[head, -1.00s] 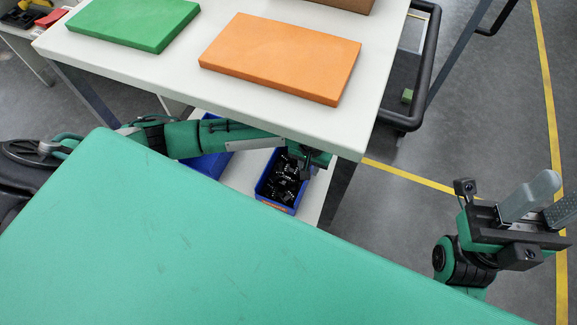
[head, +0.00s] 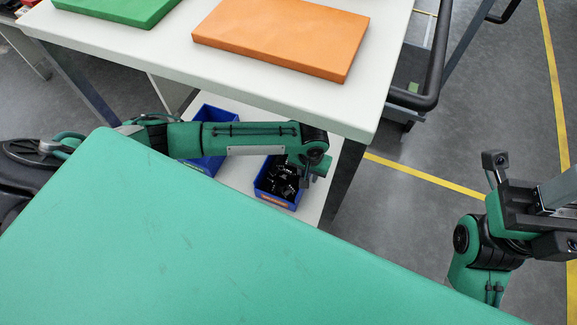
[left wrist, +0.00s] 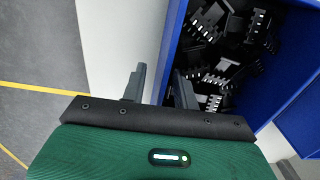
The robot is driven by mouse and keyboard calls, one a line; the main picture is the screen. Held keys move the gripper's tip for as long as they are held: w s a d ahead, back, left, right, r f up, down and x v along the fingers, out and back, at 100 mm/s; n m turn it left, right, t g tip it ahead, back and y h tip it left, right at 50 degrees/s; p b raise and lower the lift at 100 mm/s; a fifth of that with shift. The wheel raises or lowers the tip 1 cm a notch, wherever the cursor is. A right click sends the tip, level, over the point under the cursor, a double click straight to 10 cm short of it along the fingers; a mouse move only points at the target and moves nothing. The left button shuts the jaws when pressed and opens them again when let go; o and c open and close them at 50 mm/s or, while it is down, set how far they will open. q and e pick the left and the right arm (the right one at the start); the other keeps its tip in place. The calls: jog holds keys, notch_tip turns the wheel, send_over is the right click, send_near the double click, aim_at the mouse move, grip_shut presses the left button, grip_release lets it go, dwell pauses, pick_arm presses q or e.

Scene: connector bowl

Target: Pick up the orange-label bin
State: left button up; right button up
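A blue bin with an orange label (head: 273,200) stands on the lower white shelf in the head view and holds black connectors. My left arm passes over part of it. In the left wrist view, the same blue bin (left wrist: 172,40) is at the upper right. My left gripper (left wrist: 160,86) is open, with its fingers apart on the two sides of the bin's near-left wall; whether they touch it I cannot tell. My right gripper (head: 556,205) is cut off at the right edge, away from the bin.
Another blue bin (head: 200,165) stands left on the shelf (head: 240,176), partly behind my left arm. The white tabletop (head: 290,100) overhangs above, with an orange board (head: 280,38) and green board (head: 120,8). A black-railed cart (head: 425,95) stands right. Floor is open at the right.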

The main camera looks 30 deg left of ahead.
pick_arm(q)
grip_shut()
dwell(1.3)
